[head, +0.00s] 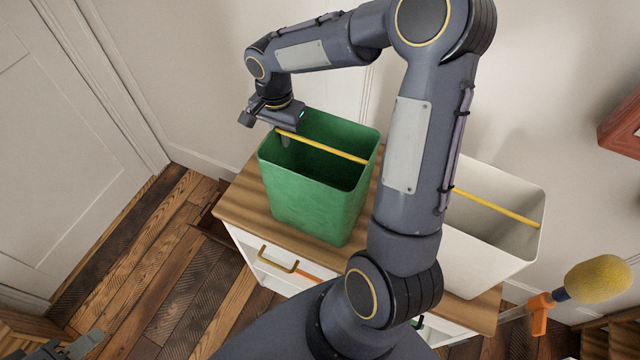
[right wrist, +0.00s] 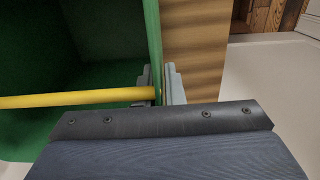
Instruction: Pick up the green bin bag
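The green bin bag (head: 315,197) is an open-topped, box-shaped green container with a yellow bar across its mouth. It stands upright on the wooden top of a white cabinet. My right gripper (head: 284,137) reaches over from above to its far left rim. In the right wrist view the fingers (right wrist: 160,85) sit on both sides of the green wall (right wrist: 153,40), close against it at the yellow bar's (right wrist: 75,98) end. My left gripper (head: 78,346) is at the bottom left corner, far from the bag and partly cut off; its opening is unclear.
A white bin (head: 490,236) with a yellow bar stands to the right on the same cabinet (head: 238,206), partly behind my right arm. A yellow sponge-like head (head: 598,279) on an orange handle is at the right. A red box (head: 622,128) is on the wall. Plank floor (head: 150,270) lies open left.

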